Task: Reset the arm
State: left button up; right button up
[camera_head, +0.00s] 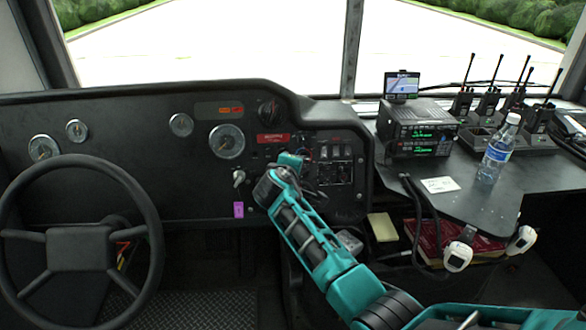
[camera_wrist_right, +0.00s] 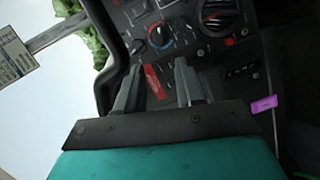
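My right arm (camera_head: 312,240) is teal and black and reaches in from the lower right of the head view. Its far end is in front of the middle of the dashboard, below the red label. In the right wrist view my right gripper (camera_wrist_right: 158,78) has its two grey fingers apart with nothing held between them. The dashboard panel (camera_wrist_right: 205,55) with a red label (camera_wrist_right: 153,82) and a dark round knob (camera_wrist_right: 160,37) lies beyond the fingers. In the head view the fingertips cannot be made out. My left gripper is not in view.
The steering wheel (camera_head: 80,236) is at the left. A purple tag (camera_head: 238,210) hangs low on the dashboard (camera_head: 120,170). On the right shelf (camera_head: 455,203) stand a water bottle (camera_head: 497,150), a radio unit (camera_head: 418,128) and several walkie-talkies (camera_head: 488,102). Cables hang near my right arm.

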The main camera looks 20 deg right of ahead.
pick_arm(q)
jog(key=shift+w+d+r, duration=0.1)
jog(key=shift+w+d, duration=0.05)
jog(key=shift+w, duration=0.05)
pick_arm(e)
jog(key=s+a+f+m+y, duration=0.2)
jog(key=s+f+y, duration=0.3)
jog(key=s+f, duration=0.85)
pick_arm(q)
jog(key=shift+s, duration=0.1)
pick_arm(e)
jog(key=s+a+f+m+y, duration=0.1)
jog(key=s+m+y, duration=0.1)
jog(key=s, duration=0.8)
jog(key=s+a+f+m+y, duration=0.1)
jog(key=s+a+m+y, duration=0.1)
jog(key=s, duration=0.8)
jog(key=shift+s+a+f+m+y, duration=0.15)
jog(key=shift+s+f+m+y, duration=0.2)
jog(key=shift+m, duration=0.15)
